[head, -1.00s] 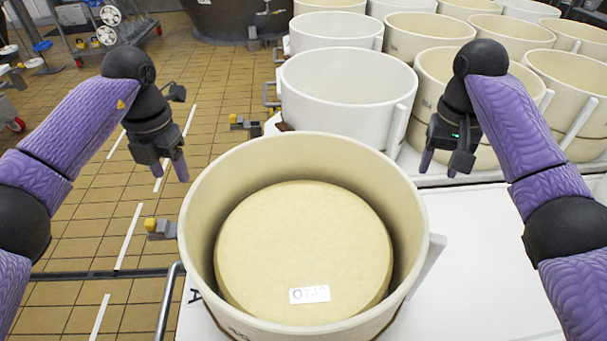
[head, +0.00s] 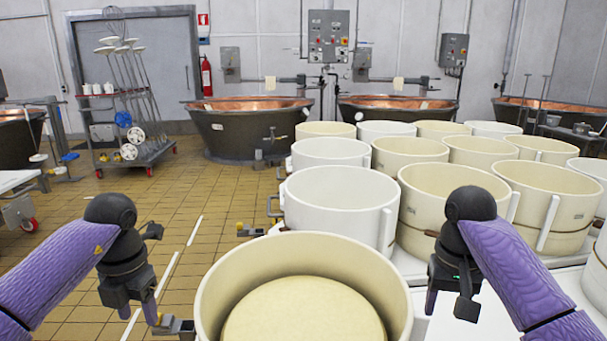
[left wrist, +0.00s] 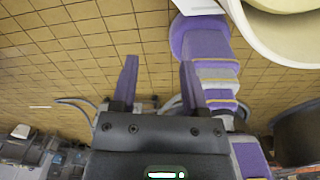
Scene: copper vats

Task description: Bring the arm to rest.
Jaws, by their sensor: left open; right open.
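My left gripper (head: 140,314) hangs in the air left of the nearest cream tub, over the tiled floor. Its two purple fingers stand apart and empty in the left wrist view (left wrist: 158,85). My right gripper (head: 447,304) hangs above the white surface, right of the same tub, and holds nothing that I can see. The nearest cream tub (head: 219,283) stands between the two grippers, with a pale cheese-like block (head: 303,315) inside it. Neither gripper touches the tub in the head view.
A white tub (head: 336,205) and several cream tubs (head: 440,200) stand behind and to the right. Copper vats (head: 247,135) line the back wall. A wheeled rack (head: 128,140) stands at the back left. The tiled floor (head: 165,220) at left is mostly clear.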

